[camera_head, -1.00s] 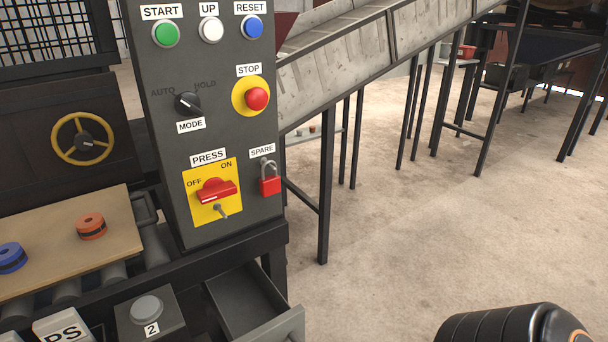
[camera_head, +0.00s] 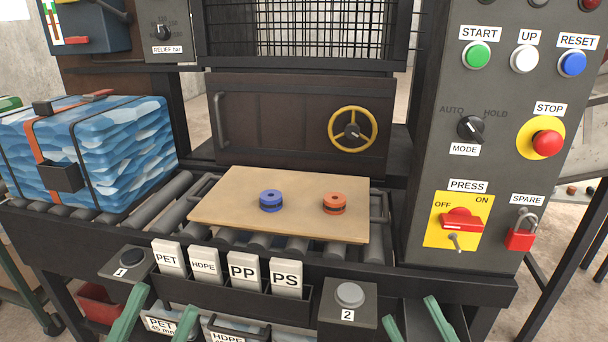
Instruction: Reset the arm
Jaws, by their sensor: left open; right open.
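My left gripper (camera_head: 168,295) shows at the bottom left as two green fingers, spread apart. It is in front of the rack's lower bins, with no object held between the fingertips. My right gripper (camera_head: 409,312) shows at the bottom, right of the middle, as two green fingers spread apart and empty. It is just right of the grey button box marked 2 (camera_head: 348,296). Both grippers are cut off by the lower picture edge. A blue button (camera_head: 572,63) labelled RESET is at the top right of the control panel (camera_head: 420,200).
A tan board (camera_head: 225,200) on rollers holds a blue ring (camera_head: 270,202) and an orange ring (camera_head: 334,204). A strapped blue bale (camera_head: 125,150) sits left. Label blocks (camera_head: 242,270) stand along the front. A red padlock (camera_head: 519,238) hangs at SPARE.

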